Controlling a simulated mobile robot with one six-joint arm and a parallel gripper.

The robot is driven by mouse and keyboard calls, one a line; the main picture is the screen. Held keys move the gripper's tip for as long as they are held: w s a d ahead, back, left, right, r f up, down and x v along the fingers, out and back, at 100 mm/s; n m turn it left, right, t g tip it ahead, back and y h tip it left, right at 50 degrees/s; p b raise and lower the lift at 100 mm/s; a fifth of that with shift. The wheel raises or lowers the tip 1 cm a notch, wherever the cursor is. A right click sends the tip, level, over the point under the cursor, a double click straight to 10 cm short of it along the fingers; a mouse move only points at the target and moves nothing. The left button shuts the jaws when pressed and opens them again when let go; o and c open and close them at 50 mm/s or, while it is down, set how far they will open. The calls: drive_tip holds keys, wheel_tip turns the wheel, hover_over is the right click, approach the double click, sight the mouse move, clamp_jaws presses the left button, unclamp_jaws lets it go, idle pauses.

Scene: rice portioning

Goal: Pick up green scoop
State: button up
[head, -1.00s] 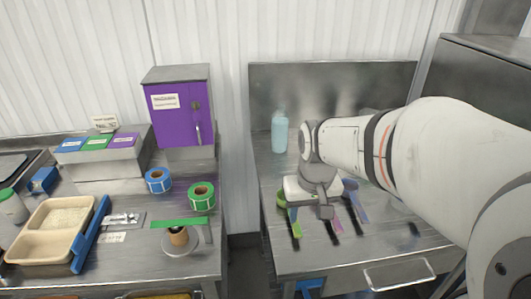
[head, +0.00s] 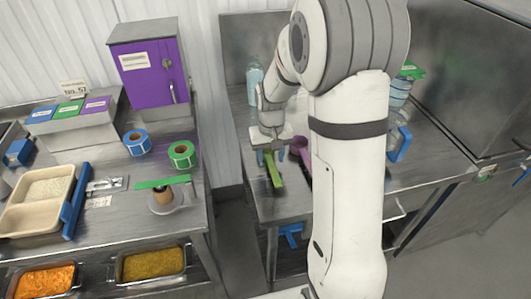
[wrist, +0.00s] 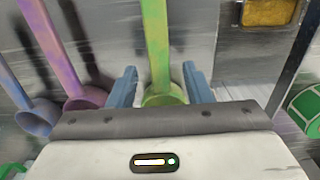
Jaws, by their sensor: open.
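The green scoop (wrist: 156,45) lies on the right-hand steel table, its handle running away from my gripper in the wrist view and its bowl end close to the gripper body. In the head view its green handle (head: 274,170) sticks out below my gripper. My gripper (wrist: 160,82) is open, with one blue finger on each side of the scoop near its bowl. Gaps show between the fingers and the scoop. In the head view my gripper (head: 270,155) is over the table's left part, and it hides the scoop's bowl.
A pink scoop (wrist: 85,75) and a blue-purple scoop (wrist: 38,112) lie left of the green one in the wrist view. A light-blue bottle (head: 255,82) stands behind my gripper. The left table holds a purple cabinet (head: 148,70) and a green label roll (head: 182,155).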

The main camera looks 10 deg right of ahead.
wheel_tip(320, 180, down, 2)
drive_tip(key=shift+f, duration=0.2)
clamp_jaws()
idle(0.4)
